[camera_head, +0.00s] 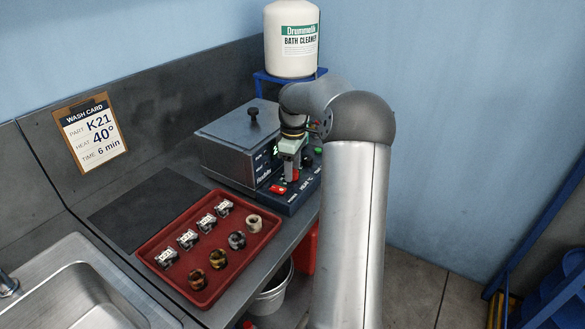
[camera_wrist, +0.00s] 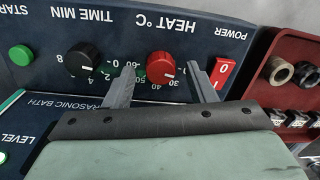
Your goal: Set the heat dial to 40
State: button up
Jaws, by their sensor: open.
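The red heat dial (camera_wrist: 160,67) sits on the dark blue control panel (camera_wrist: 120,20) of the ultrasonic bath. In the wrist view the panel's lettering is upside down. The dial's white mark points to the picture's lower right, near the 30; the 40 is printed just left of that. My gripper (camera_wrist: 161,72) is open, one finger on each side of the dial, with visible gaps to it. In the head view my gripper (camera_head: 292,176) is low over the panel and hides much of it. I cannot tell there whether the fingers touch anything.
A red power switch (camera_wrist: 223,72) is close beside one finger; a black time dial (camera_wrist: 84,60) is on the other side. A red tray (camera_head: 183,281) of parts lies in front of the bath (camera_head: 232,140). The wash card (camera_head: 90,132) reads K21, 40°, 6 min.

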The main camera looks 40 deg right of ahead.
jog(key=shift+f, duration=0.3)
jog(key=c, duration=1)
